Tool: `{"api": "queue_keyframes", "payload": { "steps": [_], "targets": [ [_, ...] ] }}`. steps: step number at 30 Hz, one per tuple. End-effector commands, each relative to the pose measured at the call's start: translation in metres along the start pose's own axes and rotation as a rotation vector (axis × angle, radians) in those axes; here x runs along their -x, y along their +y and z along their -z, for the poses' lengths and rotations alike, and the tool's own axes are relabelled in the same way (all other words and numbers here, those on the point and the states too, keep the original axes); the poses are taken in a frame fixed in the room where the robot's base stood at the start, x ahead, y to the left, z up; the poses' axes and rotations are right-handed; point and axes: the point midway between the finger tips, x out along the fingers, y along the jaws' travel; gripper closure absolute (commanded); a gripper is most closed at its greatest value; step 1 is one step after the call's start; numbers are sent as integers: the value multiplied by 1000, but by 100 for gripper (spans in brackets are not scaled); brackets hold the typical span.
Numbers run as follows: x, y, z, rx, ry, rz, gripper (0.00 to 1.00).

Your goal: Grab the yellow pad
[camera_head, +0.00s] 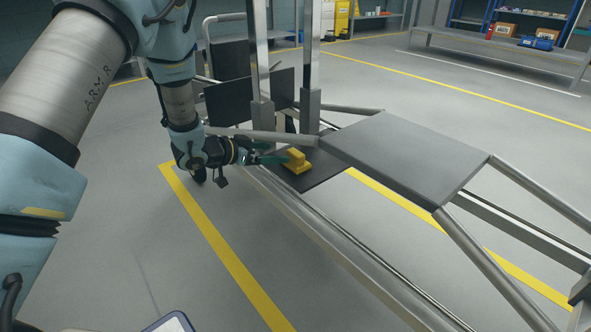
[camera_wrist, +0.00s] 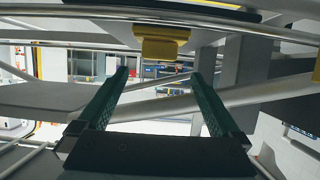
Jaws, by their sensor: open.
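The yellow pad (camera_head: 297,160) sits on a dark flat plate (camera_head: 322,172) low on the metal frame in the head view. In the wrist view the yellow pad (camera_wrist: 162,44) shows near the top, beyond my fingertips and between their lines. My gripper (camera_head: 284,158) reaches in from the left beside the pad, with its green fingers pointing at it. In the wrist view the two green fingers of my gripper (camera_wrist: 160,75) are wide apart with nothing between them. Whether a finger touches the pad is not clear.
Metal posts (camera_head: 310,70) rise just behind the pad. A raised grey panel (camera_head: 405,155) lies to its right, and a long rail (camera_head: 330,235) runs along the near side. Dark upright panels (camera_head: 229,101) stand behind my wrist. Open floor (camera_head: 140,240) lies at left.

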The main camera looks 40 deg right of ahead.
Motion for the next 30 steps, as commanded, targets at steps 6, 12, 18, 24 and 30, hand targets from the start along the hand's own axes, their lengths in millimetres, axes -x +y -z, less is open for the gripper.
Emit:
{"api": "queue_keyframes", "payload": {
  "steps": [6, 12, 18, 24, 30],
  "targets": [
    [-34, 0, -1, -3, 1, 0, 0],
    [-47, 0, -1, -1, -1, 2, 0],
    [-73, 3, -2, -4, 1, 1, 0],
    [-92, 2, 1, -1, -1, 4, 0],
    [-93, 2, 3, 0, -1, 4, 0]
  ]
}}
